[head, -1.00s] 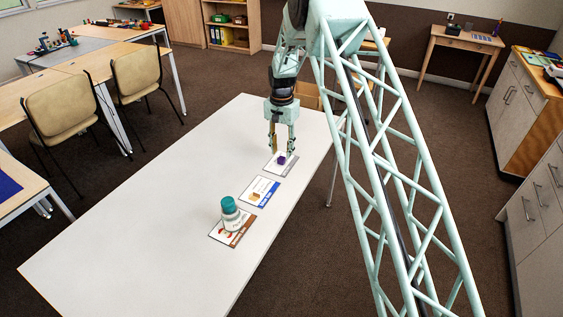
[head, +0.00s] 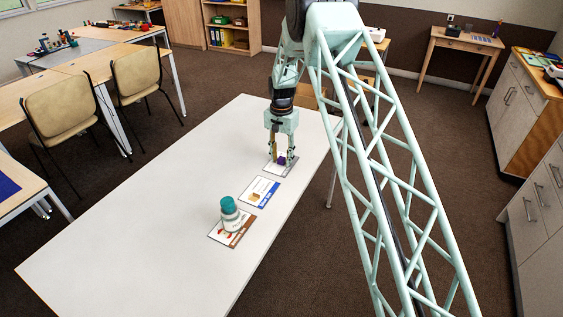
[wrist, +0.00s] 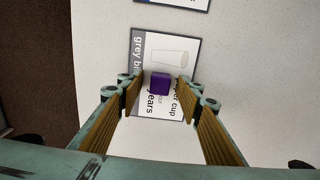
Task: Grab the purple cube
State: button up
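The purple cube (wrist: 160,83) lies on a grey-bordered card (wrist: 183,45) in the wrist view. In the head view the cube (head: 281,161) shows small between my fingertips, at the far end of the white table. My gripper (wrist: 160,92) is open around the cube, with one finger on each side. In the wrist view a gap shows between each finger pad and the cube. My gripper also shows in the head view (head: 281,160), pointing down, with its fingertips low near the card.
A card with a blue strip (head: 259,192) lies nearer on the white table (head: 150,240). A white bottle with a teal cap (head: 231,213) stands on a brown-edged card (head: 222,238). The table's left part is clear.

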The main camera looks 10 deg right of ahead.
aim_at(281, 158)
jog(key=shift+c, duration=0.5)
jog(key=c, duration=0.8)
jog(key=shift+r, duration=0.15)
jog(key=shift+r+p, duration=0.5)
jog(key=shift+r, duration=1.15)
jog(key=s, duration=0.5)
jog(key=s+r+p, duration=0.1)
jog(key=s, duration=1)
jog(key=shift+a+r+p, duration=0.25)
jog(key=shift+a+p, duration=0.05)
